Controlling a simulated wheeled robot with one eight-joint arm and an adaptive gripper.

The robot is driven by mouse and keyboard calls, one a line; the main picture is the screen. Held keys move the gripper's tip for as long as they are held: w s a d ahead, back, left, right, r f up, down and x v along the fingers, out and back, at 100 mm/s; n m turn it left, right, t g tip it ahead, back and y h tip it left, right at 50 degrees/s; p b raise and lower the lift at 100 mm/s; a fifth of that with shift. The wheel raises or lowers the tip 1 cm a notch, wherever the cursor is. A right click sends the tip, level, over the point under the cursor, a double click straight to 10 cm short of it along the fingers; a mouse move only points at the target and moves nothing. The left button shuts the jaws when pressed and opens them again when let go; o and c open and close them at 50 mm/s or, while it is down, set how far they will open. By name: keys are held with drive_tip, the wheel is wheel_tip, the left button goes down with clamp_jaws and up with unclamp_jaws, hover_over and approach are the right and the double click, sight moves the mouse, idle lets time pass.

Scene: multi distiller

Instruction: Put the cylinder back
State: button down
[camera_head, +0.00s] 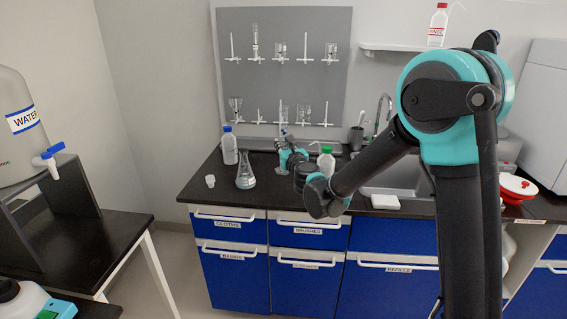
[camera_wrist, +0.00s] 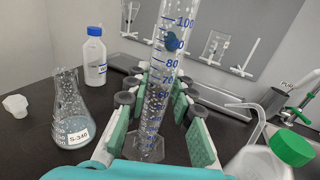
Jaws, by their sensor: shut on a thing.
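The clear graduated cylinder (camera_wrist: 160,100) with blue markings and a flared foot is upright between the two green-padded fingers of my gripper (camera_wrist: 155,88) in the wrist view. My gripper (camera_head: 288,152) is shut on the cylinder, over the back of the dark counter in the head view. There the cylinder is mostly hidden or too small to make out. I cannot tell whether its foot touches the counter. A grey pegboard (camera_head: 335,88) on the wall behind has two rows of white pegs, several with glassware on them.
A flask labelled S-340 (camera_wrist: 72,120), a blue-capped bottle (camera_wrist: 95,60) and a small white cup (camera_wrist: 16,105) stand left of my gripper. A green-capped bottle (camera_wrist: 290,150) is close on the right. The sink (camera_head: 395,175) is right of them.

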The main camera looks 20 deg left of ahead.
drive_tip(key=shift+f, duration=3.5)
drive_tip(key=shift+f, duration=0.1)
drive_tip(key=c, duration=1.3)
unclamp_jaws()
drive_tip(key=shift+s, duration=0.1)
drive_tip(key=v, duration=1.2)
drive_tip(key=shift+d+r, duration=0.1)
drive_tip(key=shift+r, duration=0.15)
